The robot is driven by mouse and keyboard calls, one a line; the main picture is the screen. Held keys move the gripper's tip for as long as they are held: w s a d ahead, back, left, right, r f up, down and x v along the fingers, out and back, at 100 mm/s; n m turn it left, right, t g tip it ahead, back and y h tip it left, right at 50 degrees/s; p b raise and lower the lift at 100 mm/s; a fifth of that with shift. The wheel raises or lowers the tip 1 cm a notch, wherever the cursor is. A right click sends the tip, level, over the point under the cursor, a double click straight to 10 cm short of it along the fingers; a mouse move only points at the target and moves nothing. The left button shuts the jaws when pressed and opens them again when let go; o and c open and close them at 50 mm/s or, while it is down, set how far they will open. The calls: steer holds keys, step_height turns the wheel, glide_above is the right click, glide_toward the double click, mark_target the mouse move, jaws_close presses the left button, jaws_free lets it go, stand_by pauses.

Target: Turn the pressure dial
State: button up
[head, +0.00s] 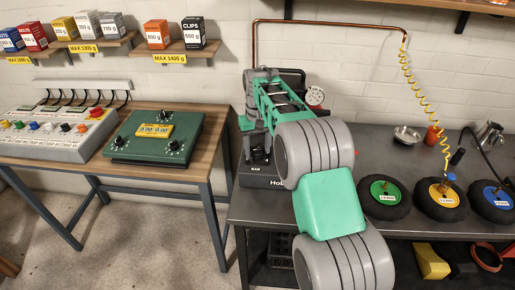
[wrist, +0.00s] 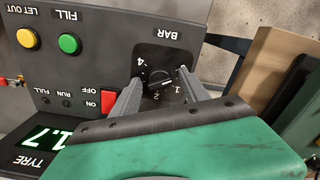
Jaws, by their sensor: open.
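The pressure dial (wrist: 159,84) is a round black knob with a white pointer line, on a dark panel marked BAR, with the numbers 1, 2 and 4 visible around it. The view is upside down. My gripper (wrist: 161,75) is open, with one grey finger on each side of the dial; I cannot tell whether they touch it. The tyre display (wrist: 45,140) shows green digits that read about 1.7. In the head view my arm covers the dial and the gripper tips.
Near the dial are a red on/off switch (wrist: 108,100), a green FILL button (wrist: 69,43) and a yellow LET OUT button (wrist: 26,38). A green control box (head: 155,138) stands on the wooden table. Several tyres, one with a green hub (head: 385,192), lie on the dark bench.

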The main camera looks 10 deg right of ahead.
steer(key=shift+f, duration=0.1)
jaws_close()
stand_by(0.5)
